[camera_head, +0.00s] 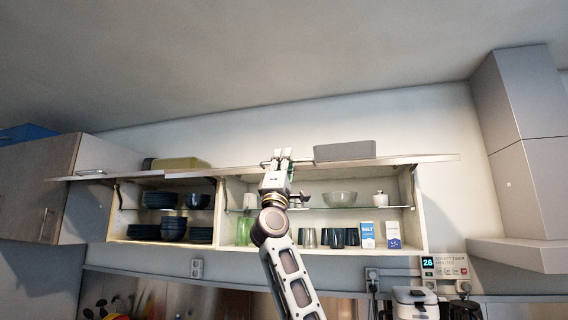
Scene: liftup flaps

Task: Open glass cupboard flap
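The cupboard flap (400,161) over the right-hand compartment is lifted and seen almost edge-on, as a thin strip along the cupboard's top front. The cupboard (424,215) below it stands open to view. My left gripper (281,154) is raised from below at the flap's edge, near a small handle (265,163). It overlaps the flap in the picture. Its fingers point up with a small gap between them, but whether they hold the handle is too small to tell. My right gripper is not in view.
Inside are dark bowls (160,200), a glass bowl (339,198), dark cups (337,238) and a salt box (367,235). A grey box (344,150) shows above the flap. A range hood (520,150) stands at right.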

